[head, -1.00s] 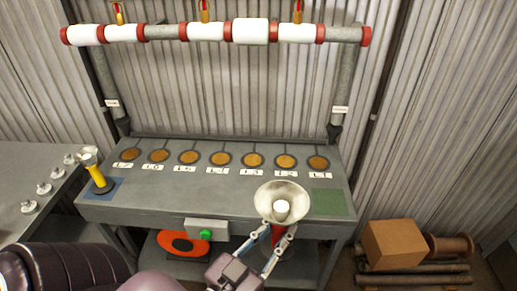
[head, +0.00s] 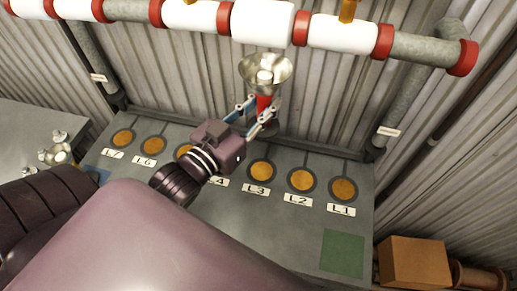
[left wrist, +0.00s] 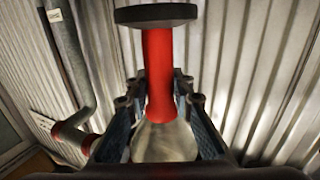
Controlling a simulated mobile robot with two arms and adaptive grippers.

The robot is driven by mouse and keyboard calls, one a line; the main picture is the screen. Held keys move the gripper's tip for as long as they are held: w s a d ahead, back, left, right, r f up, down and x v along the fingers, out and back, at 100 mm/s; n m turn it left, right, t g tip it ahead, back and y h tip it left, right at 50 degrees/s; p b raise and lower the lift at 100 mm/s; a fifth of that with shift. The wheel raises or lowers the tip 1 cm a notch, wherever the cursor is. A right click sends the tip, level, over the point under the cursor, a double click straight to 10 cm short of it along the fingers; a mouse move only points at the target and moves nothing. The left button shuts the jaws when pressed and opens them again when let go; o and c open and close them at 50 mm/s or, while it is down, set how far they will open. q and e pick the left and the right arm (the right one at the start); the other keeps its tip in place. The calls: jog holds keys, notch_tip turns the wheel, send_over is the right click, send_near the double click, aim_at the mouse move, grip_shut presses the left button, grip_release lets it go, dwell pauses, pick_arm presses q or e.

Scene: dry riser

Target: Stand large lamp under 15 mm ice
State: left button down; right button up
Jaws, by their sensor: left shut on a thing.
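My left gripper (head: 262,112) is shut on the red stem of the large lamp (head: 265,72). The lamp has a wide silvery reflector with a white bulb and is held upright above the bench's back edge. In the left wrist view the red stem (left wrist: 158,75) stands between the fingers, with its dark round base (left wrist: 156,15) clear of any surface. White ice sleeves of differing thickness wrap the pipe; the thickest (head: 262,20) is above the lamp. Ice thickness figures are not readable. My right gripper is not in view.
The grey bench (head: 290,235) has a row of round orange pads; labels L3 (head: 257,190), L2 and L1 (head: 341,210) read clearly. My arm hides some pads. A green mat (head: 342,253) lies empty at front right. A cardboard box (head: 413,262) stands right of the bench.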

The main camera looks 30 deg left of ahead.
pick_arm(q)
jog(key=shift+w+a+f+b, duration=0.1)
jog(key=shift+w+a+b, duration=0.15)
jog(key=shift+b, duration=0.3)
jog(key=f+b, duration=0.2)
jog(key=b, duration=0.1)
jog(key=shift+s+d+f, duration=0.1)
jog(key=shift+s+f, duration=0.25)
jog(key=shift+w+f+p, duration=0.1)
jog(key=shift+f+p, duration=0.45)
jog(key=shift+f, duration=7.45)
